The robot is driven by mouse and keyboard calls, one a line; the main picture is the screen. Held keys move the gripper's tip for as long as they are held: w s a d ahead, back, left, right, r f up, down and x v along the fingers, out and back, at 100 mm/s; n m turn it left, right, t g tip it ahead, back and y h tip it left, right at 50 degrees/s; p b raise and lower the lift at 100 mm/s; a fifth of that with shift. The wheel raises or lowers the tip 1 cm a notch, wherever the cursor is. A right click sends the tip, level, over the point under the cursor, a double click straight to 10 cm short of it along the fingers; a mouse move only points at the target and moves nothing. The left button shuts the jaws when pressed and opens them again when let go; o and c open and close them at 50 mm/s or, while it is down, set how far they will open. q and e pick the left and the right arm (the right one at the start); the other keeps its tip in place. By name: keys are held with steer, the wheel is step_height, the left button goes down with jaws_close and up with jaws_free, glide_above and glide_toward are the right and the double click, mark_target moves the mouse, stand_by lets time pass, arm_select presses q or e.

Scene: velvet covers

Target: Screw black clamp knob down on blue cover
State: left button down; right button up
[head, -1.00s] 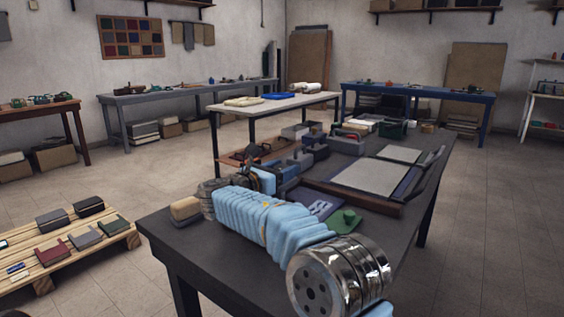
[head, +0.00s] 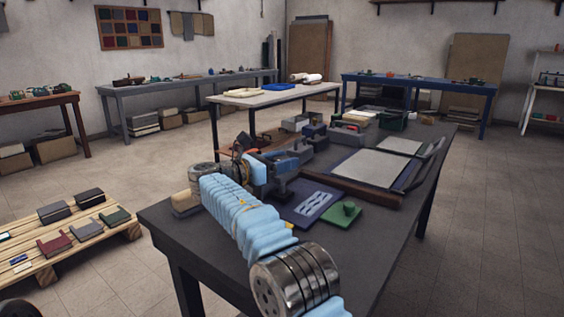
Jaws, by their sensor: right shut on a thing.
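The blue cover (head: 304,201), with a pale cut-out pattern, lies flat on the dark table. My right arm reaches in from the bottom, and its gripper (head: 284,185) is at the far left corner of the blue cover. It is shut on a small dark thing, apparently the black clamp knob, which the fingers mostly hide. I cannot tell whether the knob touches the cover. My left gripper is not in view.
A green plate (head: 330,222) with a green knob lies right of the blue cover. A tan-topped block (head: 184,203) stands left of my arm. A framed grey panel (head: 368,167) lies behind, with several grey holders (head: 347,136) beyond. The table's right front is clear.

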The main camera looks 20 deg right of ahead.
steer(key=o, duration=1)
steer(key=shift+r, duration=0.3)
steer(key=shift+f, duration=0.1)
steer(key=v, duration=1.4)
steer(key=shift+d, duration=0.1)
